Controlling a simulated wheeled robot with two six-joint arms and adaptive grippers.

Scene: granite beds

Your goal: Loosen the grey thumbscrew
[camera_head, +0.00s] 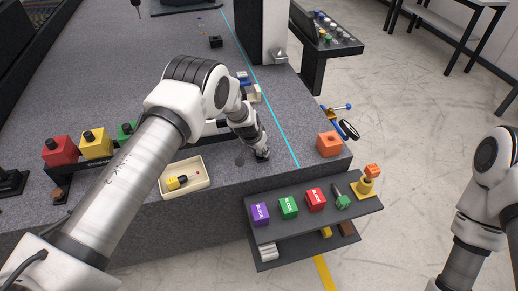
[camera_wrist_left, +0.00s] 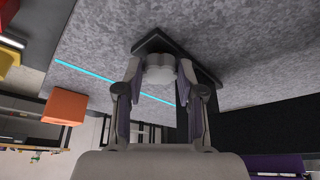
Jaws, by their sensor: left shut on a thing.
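The grey thumbscrew (camera_wrist_left: 160,66) shows in the left wrist view as a pale, lobed knob on a dark base plate (camera_wrist_left: 205,76) on the granite. My left gripper (camera_wrist_left: 160,82) is shut on it, one finger on each side. In the head view my left gripper (camera_head: 260,154) points down at the granite bed near its front edge, and the thumbscrew is hidden there. My right arm is at the right edge of the head view, and its gripper is out of the picture.
A cream tray (camera_head: 205,184) with a yellow and black item is left of my left gripper. An orange block (camera_head: 329,144) sits at the granite corner. A dark shelf (camera_head: 340,210) below carries several coloured blocks. Red (camera_head: 60,151), yellow (camera_head: 96,144) and green blocks stand farther left.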

